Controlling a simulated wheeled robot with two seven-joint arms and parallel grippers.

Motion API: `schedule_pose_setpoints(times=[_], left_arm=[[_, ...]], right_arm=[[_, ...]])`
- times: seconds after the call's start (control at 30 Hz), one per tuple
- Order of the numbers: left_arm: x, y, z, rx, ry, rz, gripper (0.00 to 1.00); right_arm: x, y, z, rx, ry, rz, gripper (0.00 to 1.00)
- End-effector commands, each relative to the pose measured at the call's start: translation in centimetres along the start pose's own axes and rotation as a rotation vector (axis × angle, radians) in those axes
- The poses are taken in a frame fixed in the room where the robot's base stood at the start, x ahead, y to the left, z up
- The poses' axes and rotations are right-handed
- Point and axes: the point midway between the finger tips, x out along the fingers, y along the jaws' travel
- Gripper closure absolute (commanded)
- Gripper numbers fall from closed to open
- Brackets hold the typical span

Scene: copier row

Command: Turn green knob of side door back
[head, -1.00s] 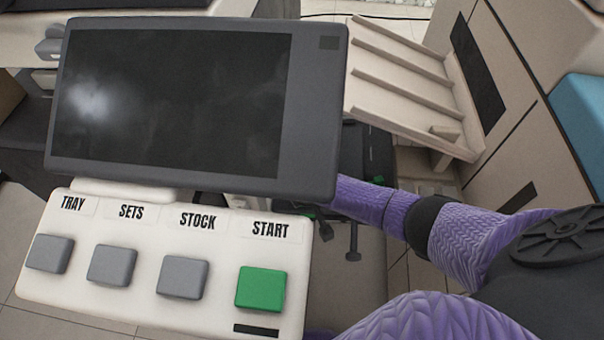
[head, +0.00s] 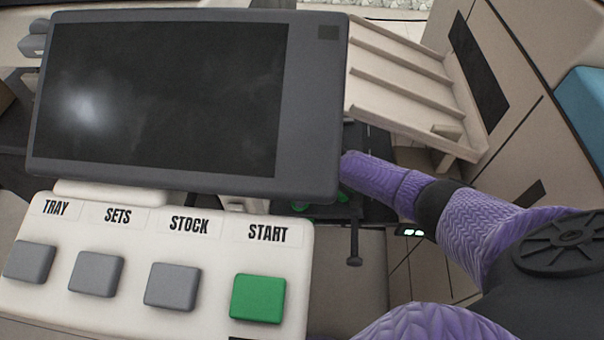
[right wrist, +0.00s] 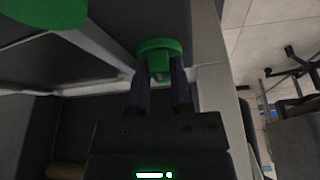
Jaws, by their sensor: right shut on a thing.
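The green knob (right wrist: 159,56) shows in the right wrist view at the top middle, at the edge of a dark panel. My right gripper (right wrist: 161,78) is shut on it, with one dark finger on each side of its grip. In the head view my purple right arm reaches in behind the control panel, and its gripper is hidden there. Small green parts (head: 300,207) show below the screen, but I cannot tell whether one is this knob. My left gripper is in neither view.
A larger green round part (right wrist: 40,12) sits at the wrist view's top left. In the head view, the screen (head: 165,100) and button panel (head: 130,228) with a green START button (head: 258,298) stand left of my arm. A slatted tray (head: 415,90) is behind it.

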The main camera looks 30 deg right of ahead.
Motion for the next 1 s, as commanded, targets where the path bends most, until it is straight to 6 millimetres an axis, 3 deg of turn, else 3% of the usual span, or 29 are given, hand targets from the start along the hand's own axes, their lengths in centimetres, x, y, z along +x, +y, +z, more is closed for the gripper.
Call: schedule_pose_setpoints(times=[0.67,0.7,0.83,1.0], left_arm=[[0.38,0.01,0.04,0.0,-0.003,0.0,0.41],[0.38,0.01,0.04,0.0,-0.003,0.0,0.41],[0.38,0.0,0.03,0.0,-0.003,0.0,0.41],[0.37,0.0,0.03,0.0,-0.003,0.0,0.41]], right_arm=[[0.05,0.01,0.1,-0.048,-0.004,-0.026,1.0],[0.05,0.01,0.1,-0.048,-0.004,-0.026,0.67],[0.04,0.03,0.08,-0.048,-0.003,-0.025,0.4],[0.02,0.05,0.05,-0.048,-0.002,-0.024,0.38]])
